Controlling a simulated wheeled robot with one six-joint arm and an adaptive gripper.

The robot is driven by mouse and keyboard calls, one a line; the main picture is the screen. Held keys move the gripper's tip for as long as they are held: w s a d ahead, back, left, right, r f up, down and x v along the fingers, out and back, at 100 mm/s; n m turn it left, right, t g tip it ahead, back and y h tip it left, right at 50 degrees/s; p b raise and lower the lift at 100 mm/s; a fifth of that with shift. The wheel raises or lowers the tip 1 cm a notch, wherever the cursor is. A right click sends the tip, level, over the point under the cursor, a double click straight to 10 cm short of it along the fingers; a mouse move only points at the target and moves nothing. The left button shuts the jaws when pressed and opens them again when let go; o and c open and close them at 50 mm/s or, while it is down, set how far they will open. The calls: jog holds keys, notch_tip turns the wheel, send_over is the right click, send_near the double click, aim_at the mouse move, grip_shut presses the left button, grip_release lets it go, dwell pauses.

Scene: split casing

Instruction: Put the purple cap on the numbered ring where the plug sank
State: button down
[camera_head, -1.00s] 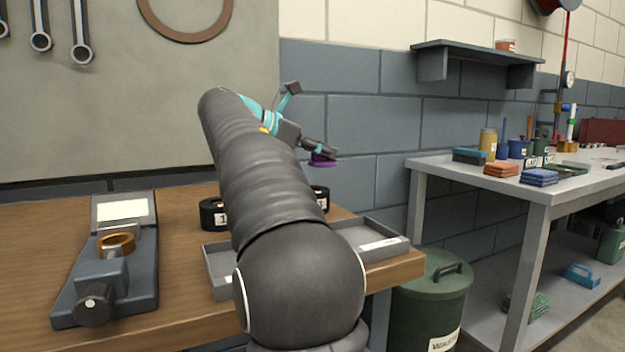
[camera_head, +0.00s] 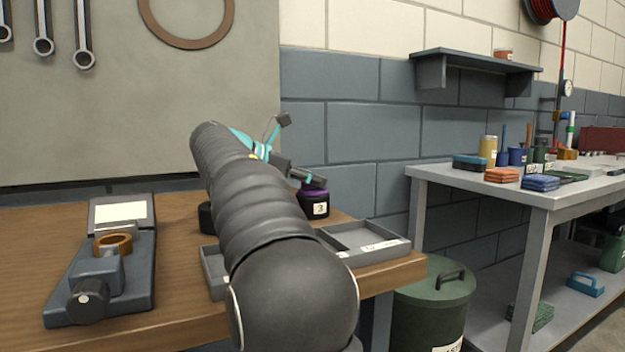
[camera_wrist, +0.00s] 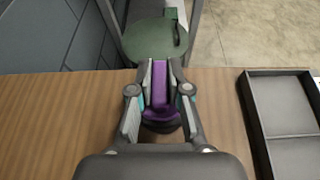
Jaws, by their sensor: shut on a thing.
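The purple cap (camera_wrist: 160,90) is between my gripper's fingers in the wrist view, and my gripper (camera_wrist: 166,95) is shut on it. In the head view my gripper (camera_head: 312,182) is low over a black numbered ring (camera_head: 315,206) with a white label, at the table's back right. The purple cap (camera_head: 314,191) shows just at the top of this ring; I cannot tell whether it rests on it or hovers slightly above. Another black ring (camera_head: 205,217) is mostly hidden behind my arm. The plug is not visible.
A grey divided tray (camera_head: 365,240) lies at the table's front right, partly behind my arm. A measuring device with a brown ring (camera_head: 113,244) stands at left. A green waste bin (camera_head: 430,300) stands beyond the table's right edge.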

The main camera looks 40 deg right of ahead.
jog(key=c, duration=1.1)
grip_release()
jog(key=shift+r, duration=0.2)
jog(key=p+v, duration=0.3)
jog(key=v, duration=0.9)
jog(key=shift+a+f, duration=0.1)
jog(key=shift+s, duration=0.1)
